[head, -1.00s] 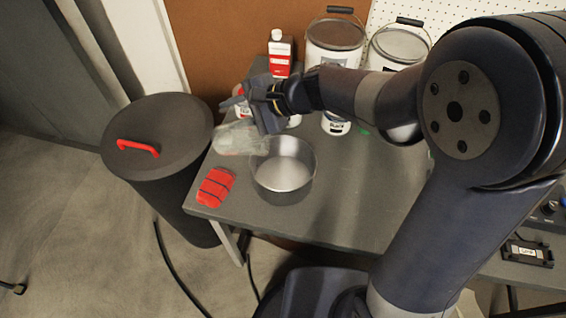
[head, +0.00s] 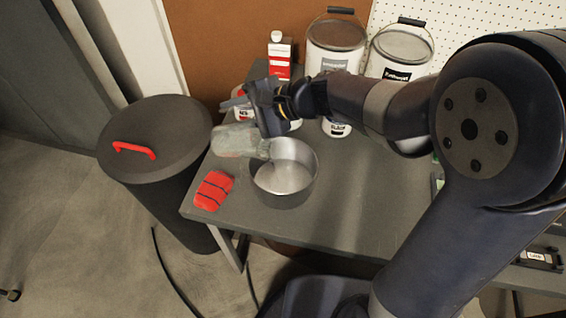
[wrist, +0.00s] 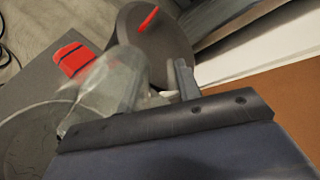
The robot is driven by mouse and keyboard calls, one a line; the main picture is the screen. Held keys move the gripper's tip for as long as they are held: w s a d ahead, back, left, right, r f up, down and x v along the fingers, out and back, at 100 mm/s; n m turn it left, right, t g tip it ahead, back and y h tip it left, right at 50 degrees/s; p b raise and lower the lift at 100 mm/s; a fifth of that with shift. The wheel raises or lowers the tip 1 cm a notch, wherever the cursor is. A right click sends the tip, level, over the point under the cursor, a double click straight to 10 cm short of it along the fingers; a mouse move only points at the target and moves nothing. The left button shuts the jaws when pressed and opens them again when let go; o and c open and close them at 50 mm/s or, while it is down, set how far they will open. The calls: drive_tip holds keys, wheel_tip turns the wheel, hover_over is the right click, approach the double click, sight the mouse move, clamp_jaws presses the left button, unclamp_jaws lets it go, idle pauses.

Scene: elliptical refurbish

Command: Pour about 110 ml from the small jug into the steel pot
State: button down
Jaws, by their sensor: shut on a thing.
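The small jug (head: 233,141) is clear and see-through. It is tipped nearly on its side, with its right end over the left rim of the pot. My gripper (head: 252,105) is shut on it, and the jug also shows in the wrist view (wrist: 105,90). The steel pot (head: 283,192) stands upright on the bench below the jug, and its rim shows faintly in the wrist view (wrist: 30,140). The pot's floor looks bare in the head view. I cannot make out a stream or the liquid level in the jug.
A red bundle with dark bands (head: 214,190) lies left of the pot on the grey bench (head: 335,215). A dark bin with a red handle (head: 160,170) stands left. Cans (head: 335,48) and a red-and-white bottle (head: 280,58) stand behind. The bench right of the pot is clear.

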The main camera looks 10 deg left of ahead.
drive_tip(key=shift+d+f+y+b, duration=0.2)
drive_tip(key=shift+y+b, duration=0.3)
drive_tip(key=shift+b, duration=0.65)
drive_tip(key=shift+d+r+y+b, duration=0.25)
drive_tip(key=shift+d+y+b, duration=0.15)
drive_tip(key=shift+d+b, duration=0.45)
drive_tip(key=shift+d+r+y+b, duration=0.25)
drive_tip(key=shift+d+y+b, duration=0.15)
drive_tip(key=shift+b, duration=0.7)
drive_tip(key=shift+r, duration=0.2)
drive_tip(key=a+h+p, duration=0.1)
drive_tip(key=a+p, duration=0.1)
drive_tip(key=p, duration=0.2)
drive_tip(key=shift+a+r+p, duration=0.1)
drive_tip(key=shift+a+p, duration=0.1)
drive_tip(key=shift+p, duration=0.2)
drive_tip(key=shift+a+h+p, duration=0.3)
drive_tip(key=shift+h+p, duration=0.2)
drive_tip(key=shift+p, duration=0.35)
drive_tip(key=p, duration=0.1)
drive_tip(key=h+p, duration=0.1)
drive_tip(key=p, duration=0.1)
drive_tip(key=shift+a+r, duration=0.15)
drive_tip(key=shift+a, duration=0.15)
drive_tip(key=shift+a+f+h+p, duration=0.15)
drive_tip(key=shift+f+h+p, duration=0.35)
drive_tip(key=shift+p, duration=0.15)
drive_tip(key=shift+w+f, duration=0.1)
drive_tip(key=shift+f, duration=0.35)
